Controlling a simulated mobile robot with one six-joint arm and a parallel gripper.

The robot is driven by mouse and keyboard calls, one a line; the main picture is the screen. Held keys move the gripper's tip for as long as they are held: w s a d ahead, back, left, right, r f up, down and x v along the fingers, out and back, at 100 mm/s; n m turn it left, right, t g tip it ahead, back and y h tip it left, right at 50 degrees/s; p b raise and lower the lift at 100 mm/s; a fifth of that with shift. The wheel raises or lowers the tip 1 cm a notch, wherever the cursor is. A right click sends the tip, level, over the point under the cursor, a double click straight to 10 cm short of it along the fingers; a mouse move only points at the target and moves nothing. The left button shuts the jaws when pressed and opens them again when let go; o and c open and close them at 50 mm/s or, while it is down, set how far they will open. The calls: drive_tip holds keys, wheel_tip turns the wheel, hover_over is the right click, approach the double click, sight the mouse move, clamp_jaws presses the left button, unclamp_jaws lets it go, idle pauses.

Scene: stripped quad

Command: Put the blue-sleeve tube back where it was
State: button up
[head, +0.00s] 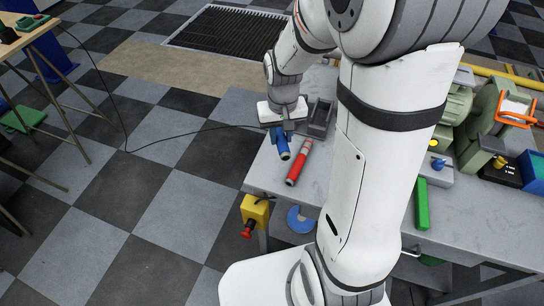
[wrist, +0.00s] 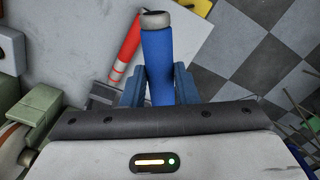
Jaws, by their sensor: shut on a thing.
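The blue-sleeve tube (head: 282,148) is in my gripper (head: 285,131) near the far left edge of the grey workbench (head: 330,178). In the wrist view the blue-sleeve tube (wrist: 157,62) sits between the two blue-grey fingers of my gripper (wrist: 159,76), which are shut on it. Its grey, open-looking end points away from the gripper. I cannot tell whether it touches the bench. A red tube (head: 299,162) with a pale band lies on the bench just right of it, and it also shows in the wrist view (wrist: 125,46).
A dark grey tray (head: 320,119) stands right of my gripper. A yellow box with a red button (head: 254,213) hangs at the bench's front left corner. A green bar (head: 422,204) and green machines (head: 489,114) stand at the right. The checkered floor on the left is mostly clear.

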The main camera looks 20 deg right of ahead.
drive_tip(key=w+a+f+m+b, duration=0.2)
drive_tip(key=w+f+m+b, duration=0.2)
drive_tip(key=f+m+b, duration=0.15)
hover_over(270, 165)
drive_tip(key=shift+m, duration=0.35)
wheel_tip(270, 165, down, 6)
drive_tip(key=shift+f, duration=0.1)
drive_tip(key=shift+s+f+p, duration=0.1)
drive_tip(key=shift+f+p, duration=0.2)
drive_tip(key=shift+f, duration=1.65)
drive_tip(key=shift+f, duration=0.15)
drive_tip(key=o, duration=1)
